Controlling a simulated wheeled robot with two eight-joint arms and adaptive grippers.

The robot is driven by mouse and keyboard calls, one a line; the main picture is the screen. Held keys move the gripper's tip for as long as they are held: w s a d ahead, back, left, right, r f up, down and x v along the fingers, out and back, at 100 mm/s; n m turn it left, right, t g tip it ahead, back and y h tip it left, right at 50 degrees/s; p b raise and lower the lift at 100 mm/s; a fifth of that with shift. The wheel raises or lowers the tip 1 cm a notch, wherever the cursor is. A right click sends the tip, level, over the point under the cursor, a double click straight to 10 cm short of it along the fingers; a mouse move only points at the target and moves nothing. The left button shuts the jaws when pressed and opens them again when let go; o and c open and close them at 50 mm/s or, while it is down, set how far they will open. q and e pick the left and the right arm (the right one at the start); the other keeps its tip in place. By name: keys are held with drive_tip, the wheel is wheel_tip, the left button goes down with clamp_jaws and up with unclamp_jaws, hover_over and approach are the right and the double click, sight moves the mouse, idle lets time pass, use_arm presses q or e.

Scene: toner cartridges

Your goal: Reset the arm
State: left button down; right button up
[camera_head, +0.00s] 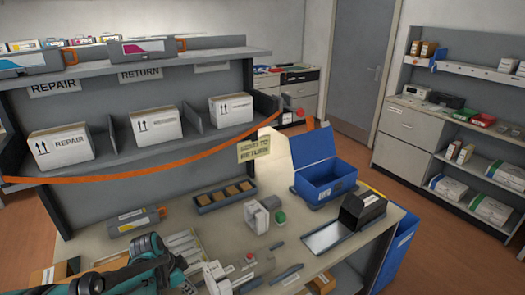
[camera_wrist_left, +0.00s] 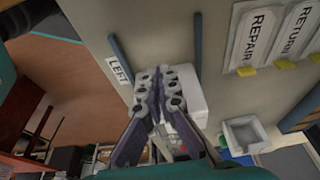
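My left arm comes in at the bottom left of the head view; its gripper (camera_head: 192,283) is low over the front of the work table, partly cut off by the frame edge. In the left wrist view the two fingers of the left gripper (camera_wrist_left: 160,88) meet, with nothing visible between them. A white object (camera_wrist_left: 190,98) lies behind the fingertips. A grey toner cartridge with a yellow label (camera_head: 137,221) lies on the table. A magenta-marked cartridge (camera_head: 147,50) and a cyan-marked one (camera_head: 30,62) are on the upper shelf. My right gripper does not show.
An open blue box (camera_head: 325,185), a black scoop-like holder (camera_head: 362,208) and a sectioned tray (camera_head: 226,196) stand on the table (camera_head: 185,222). White REPAIR (camera_head: 60,146) and RETURN boxes stand on the middle shelf. An orange band (camera_head: 150,171) crosses the shelf front.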

use_arm(q)
wheel_tip(320, 180, up, 2)
drive_tip(key=shift+r+p, duration=0.2)
drive_tip(key=shift+p, duration=0.45)
drive_tip(key=s+d+r+n+t+y+b, duration=0.1)
drive_tip(key=s+d+r+n+t, duration=0.1)
drive_tip(key=s+r+n, duration=0.3)
drive_tip(key=s+d+r+n+t+y, duration=0.1)
drive_tip(key=s+d+r+n+t, duration=0.1)
drive_tip(key=s+n, duration=0.4)
drive_tip(key=s+r+t, duration=0.1)
drive_tip(key=s+r, duration=0.1)
drive_tip(key=s, duration=0.1)
drive_tip(key=shift+s+d+r+n+y+b, duration=0.3)
drive_tip(key=shift+s+r+y+b, duration=0.1)
